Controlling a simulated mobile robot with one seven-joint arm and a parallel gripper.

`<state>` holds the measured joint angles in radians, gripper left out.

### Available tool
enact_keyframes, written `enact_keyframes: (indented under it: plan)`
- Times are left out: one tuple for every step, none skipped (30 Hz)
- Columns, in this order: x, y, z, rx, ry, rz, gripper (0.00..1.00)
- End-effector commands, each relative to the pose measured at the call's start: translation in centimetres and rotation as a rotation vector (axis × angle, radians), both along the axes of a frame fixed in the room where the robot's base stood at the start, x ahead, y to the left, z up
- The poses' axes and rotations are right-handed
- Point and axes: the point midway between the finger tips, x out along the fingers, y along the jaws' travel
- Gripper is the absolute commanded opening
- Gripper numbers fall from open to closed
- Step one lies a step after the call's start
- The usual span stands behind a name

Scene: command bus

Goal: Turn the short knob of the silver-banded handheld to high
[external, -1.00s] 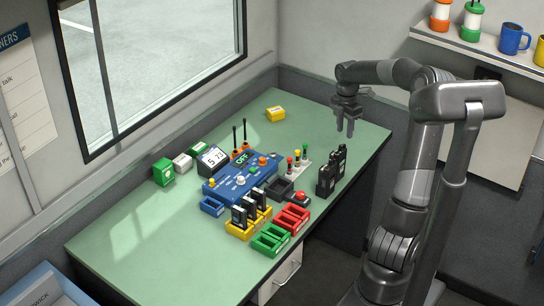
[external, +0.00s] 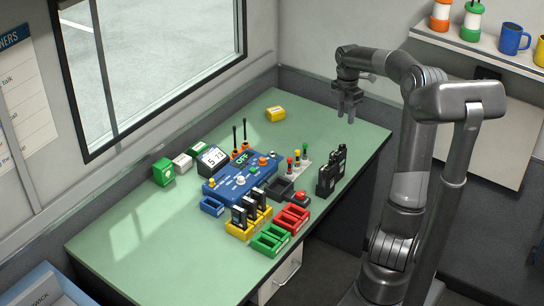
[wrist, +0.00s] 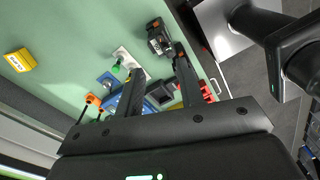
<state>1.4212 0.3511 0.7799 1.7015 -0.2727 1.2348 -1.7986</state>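Two dark handhelds stand upright side by side near the right edge of the green table, a nearer one (external: 325,184) and a farther one (external: 341,162). A dark handheld top (wrist: 158,42) shows in the wrist view, just beyond my fingers. The silver band and short knob are too small to make out, so I cannot tell which one is silver-banded. My gripper (external: 347,118) is open and empty, pointing down above the table's far right part, beyond the handhelds and apart from them. Its two fingers (wrist: 158,68) are spread in the wrist view.
A blue console (external: 228,187) stands mid-table, with a yellow tray (external: 239,232) of black units, red (external: 291,224) and green (external: 268,241) trays in front. Small colored knobs stand beside the handhelds. A yellow box (external: 275,114) lies at the back.

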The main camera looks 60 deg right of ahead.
Motion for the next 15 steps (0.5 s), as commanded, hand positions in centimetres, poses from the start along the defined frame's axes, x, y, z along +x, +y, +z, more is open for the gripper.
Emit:
enact_keyframes:
  plan:
    - [0.0, 0.0, -0.2, 0.001, 0.0, 0.0, 0.35]
    - [0.0, 0.0, -0.4, 0.001, 0.0, 0.0, 0.35]
    - [-0.1, 0.0, -0.7, 0.002, -0.001, -0.001, 0.35]
    - [-0.1, 0.0, -1.0, 0.002, 0.0, -0.001, 0.35]
    - [-0.1, 0.0, -1.4, 0.003, 0.001, -0.001, 0.35]
    - [-0.2, 0.0, -2.0, 0.003, 0.001, -0.001, 0.35]
    - [-0.2, 0.0, -2.6, 0.003, 0.001, -0.001, 0.35]
    - [-0.2, 0.1, -3.2, 0.005, 0.001, 0.0, 0.35]
    - [-0.2, 0.1, -4.0, 0.004, 0.001, 0.0, 0.35]
    - [-0.2, 0.1, -4.5, 0.003, 0.001, 0.0, 0.35]
    - [-0.3, 0.1, -5.2, 0.005, 0.001, 0.0, 0.35]
    - [-0.3, 0.1, -6.0, 0.005, 0.0, 0.0, 0.35]
    - [-0.3, 0.1, -6.5, 0.005, 0.001, 0.0, 0.35]
    - [-0.3, 0.1, -7.0, 0.003, 0.001, 0.0, 0.35]
    - [-0.3, 0.1, -7.7, 0.004, 0.001, 0.0, 0.35]
